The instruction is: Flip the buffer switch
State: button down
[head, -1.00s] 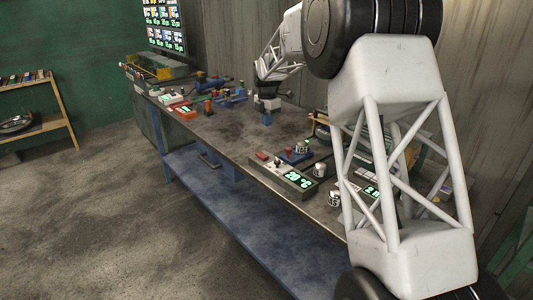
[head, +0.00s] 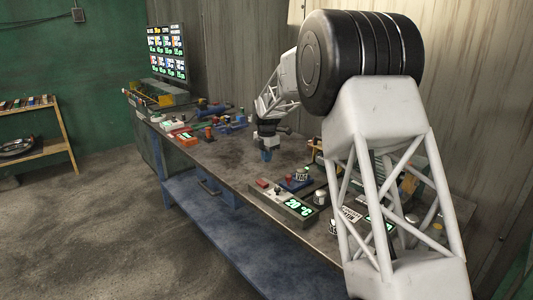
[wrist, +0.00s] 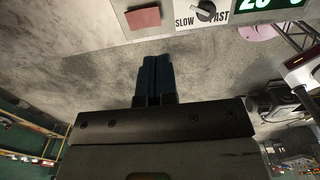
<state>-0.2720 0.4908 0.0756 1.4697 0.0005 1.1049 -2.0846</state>
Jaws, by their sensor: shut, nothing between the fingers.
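A grey control box (head: 290,207) with a green-lit display lies on the bench, near its front edge. In the wrist view the box (wrist: 172,22) is at the top edge, with a flat red switch or button (wrist: 143,18), a SLOW/FAST knob (wrist: 205,11) and part of the display (wrist: 268,5). The red part (head: 262,183) also shows in the head view. No label names the buffer switch. My gripper (head: 267,156) has blue fingers, pointing down over the bench behind the box. In the wrist view its fingers (wrist: 155,62) are together and empty, apart from the box.
A white-and-black cylinder (head: 320,197) stands close to the box. A blue item with a red knob (head: 297,182) is behind it. Several tools and a red device (head: 186,138) fill the bench's far end.

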aim_at(266, 184)
notch_tip(266, 184, down, 11)
jog(key=shift+r, duration=0.2)
dwell(0.3)
jog(key=shift+f, duration=0.2)
dwell(0.5)
jog(key=shift+r, duration=0.2)
jog(key=shift+r, duration=0.5)
jog(key=shift+r, duration=0.15)
notch_tip(266, 184, up, 14)
jog(key=s+d, duration=0.1)
jog(key=shift+s+d, duration=0.4)
dwell(0.5)
